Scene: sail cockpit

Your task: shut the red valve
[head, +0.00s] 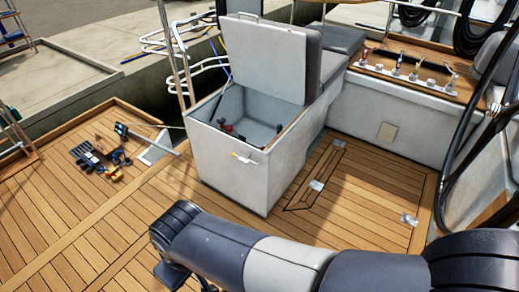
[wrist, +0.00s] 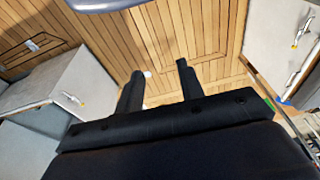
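A small dark red piece, apparently the red valve (head: 229,129), sits low inside the open white locker (head: 232,181). It is too small to tell how its handle is turned. The locker's lid (head: 264,57) stands raised. My gripper (wrist: 160,70) is open and empty in the wrist view, its two black fingers apart above the teak floor. The valve does not show clearly in the wrist view. In the head view my arm crosses the bottom, in front of the locker and apart from it; the fingertips are not clear there.
Tools and small parts (head: 98,155) lie on the deck at the left. A bench with several coloured levers (head: 415,72) is at the back right. A flat floor hatch (head: 313,190) lies right of the locker. The teak floor (head: 370,205) around it is mostly clear.

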